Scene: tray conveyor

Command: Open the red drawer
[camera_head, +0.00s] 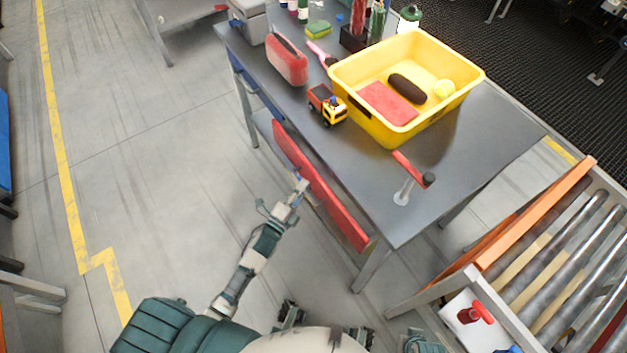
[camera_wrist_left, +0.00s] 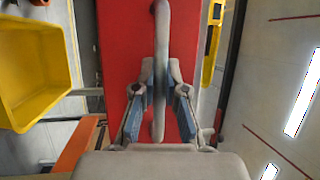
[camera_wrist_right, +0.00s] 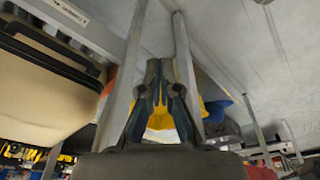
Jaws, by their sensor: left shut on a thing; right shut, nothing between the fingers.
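The red drawer (camera_head: 325,193) shows its long red front below the left edge of the grey table. My left gripper (camera_head: 301,184) is at the outer face of this front, near its middle. In the left wrist view the red front (camera_wrist_left: 118,60) fills the centre, with a grey bar handle (camera_wrist_left: 161,45) on it. My left gripper (camera_wrist_left: 159,115) is shut on the handle, one finger on each side. The inside of the drawer is not clearly visible. My right gripper (camera_wrist_right: 160,90) is shut and empty in the right wrist view, away from the drawer.
The grey table (camera_head: 465,165) carries a yellow tray (camera_head: 345,78), a toy truck (camera_head: 327,106), a red case (camera_head: 287,60) and a red-handled tool (camera_head: 410,172). A roller conveyor (camera_head: 530,240) stands at the right. The floor (camera_head: 150,150) to the left is open.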

